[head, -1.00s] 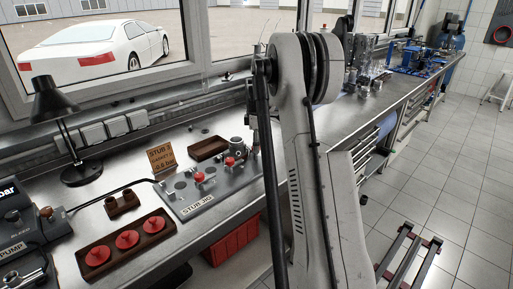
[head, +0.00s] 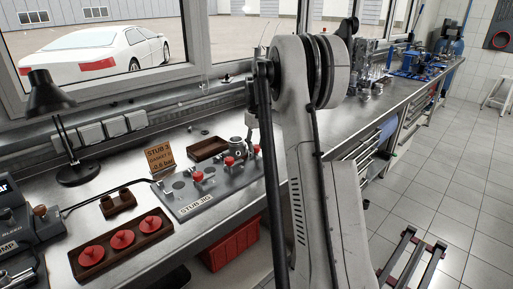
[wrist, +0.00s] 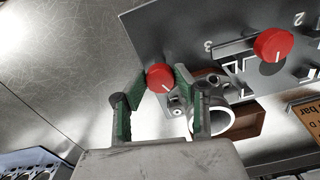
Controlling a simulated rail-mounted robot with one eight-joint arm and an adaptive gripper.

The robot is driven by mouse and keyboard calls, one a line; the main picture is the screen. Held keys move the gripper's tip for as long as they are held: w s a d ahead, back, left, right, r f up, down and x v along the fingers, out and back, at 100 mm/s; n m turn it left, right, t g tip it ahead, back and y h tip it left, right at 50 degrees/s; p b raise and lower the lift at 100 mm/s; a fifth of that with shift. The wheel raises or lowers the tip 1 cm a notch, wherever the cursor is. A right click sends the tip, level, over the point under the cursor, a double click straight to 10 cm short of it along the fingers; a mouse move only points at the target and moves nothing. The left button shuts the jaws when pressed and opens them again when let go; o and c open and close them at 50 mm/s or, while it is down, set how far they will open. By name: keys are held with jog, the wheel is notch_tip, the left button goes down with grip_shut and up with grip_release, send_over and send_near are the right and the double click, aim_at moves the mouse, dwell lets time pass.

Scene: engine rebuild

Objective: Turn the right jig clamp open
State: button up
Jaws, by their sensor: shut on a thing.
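The stub jig (head: 190,210) is a grey plate on the bench, with red clamp knobs along it. The right clamp knob (head: 257,148) sits at the plate's far right end, below my arm. In the wrist view, my gripper (wrist: 160,81) has its green-padded fingers on both sides of this red knob (wrist: 159,77), shut on it. The knob's white mark shows. Another red knob (wrist: 273,44) stands apart to the right in that view. A metal pipe stub (wrist: 219,118) lies close beside the right finger, partly hidden; I cannot tell if they touch.
A wooden tray with red discs (head: 122,239) lies at the front left of the bench. A black lamp (head: 75,170) stands at the left.

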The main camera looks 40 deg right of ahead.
aim_at(256, 146)
jog(key=m, duration=0.4)
jog(key=shift+m+b, duration=0.3)
jog(key=shift+b, duration=0.05)
dwell(0.4)
jog(key=o, duration=1.1)
jog(key=shift+r, duration=0.1)
notch_tip(256, 146, up, 12)
jog(key=shift+f, duration=0.1)
jog(key=shift+a, duration=0.15)
